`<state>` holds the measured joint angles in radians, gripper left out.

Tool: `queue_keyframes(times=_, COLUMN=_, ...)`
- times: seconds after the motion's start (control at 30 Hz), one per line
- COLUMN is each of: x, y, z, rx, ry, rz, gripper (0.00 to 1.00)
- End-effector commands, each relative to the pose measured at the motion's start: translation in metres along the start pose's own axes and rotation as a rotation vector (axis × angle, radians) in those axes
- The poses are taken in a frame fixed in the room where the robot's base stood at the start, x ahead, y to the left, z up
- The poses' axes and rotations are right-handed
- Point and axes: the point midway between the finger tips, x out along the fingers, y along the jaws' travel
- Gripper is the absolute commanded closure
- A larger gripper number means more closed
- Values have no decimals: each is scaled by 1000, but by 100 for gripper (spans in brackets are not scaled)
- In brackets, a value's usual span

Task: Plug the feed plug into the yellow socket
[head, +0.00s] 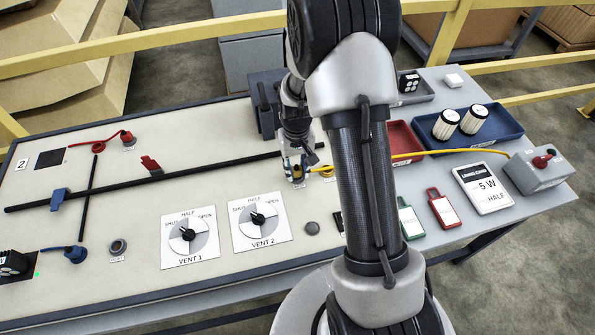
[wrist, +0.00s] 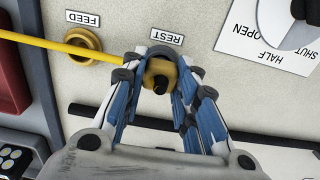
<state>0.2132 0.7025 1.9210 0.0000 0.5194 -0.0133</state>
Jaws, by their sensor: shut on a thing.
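The feed plug (wrist: 157,72) is a yellow body with a dark centre, between my gripper's blue-and-grey fingers in the wrist view. My gripper (wrist: 158,78) is shut on it, just beside the REST label (wrist: 167,38). I cannot tell whether the plug touches the panel. The yellow socket (wrist: 83,44) is a ring beside the FEED label (wrist: 82,18), left of the gripper. The yellow cable (wrist: 30,40) crosses over this ring. In the head view, my gripper (head: 296,172) is left of the yellow socket (head: 322,170); the plug is mostly hidden by the fingers.
Two vent dials (head: 188,234) lie in front. A long black bar (head: 200,168) crosses the panel. To the right are a red tray (head: 403,138), a blue tray (head: 500,126), red and green tags (head: 441,208), a display card (head: 483,188) and a grey box (head: 545,172).

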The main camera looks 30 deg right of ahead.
Motion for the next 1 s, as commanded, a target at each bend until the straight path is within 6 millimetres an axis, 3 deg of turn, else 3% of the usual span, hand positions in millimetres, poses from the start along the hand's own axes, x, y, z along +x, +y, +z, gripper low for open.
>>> queue_keyframes(times=1.0, x=-44, y=0, z=0, rx=0, ry=1, rz=0, gripper=100)
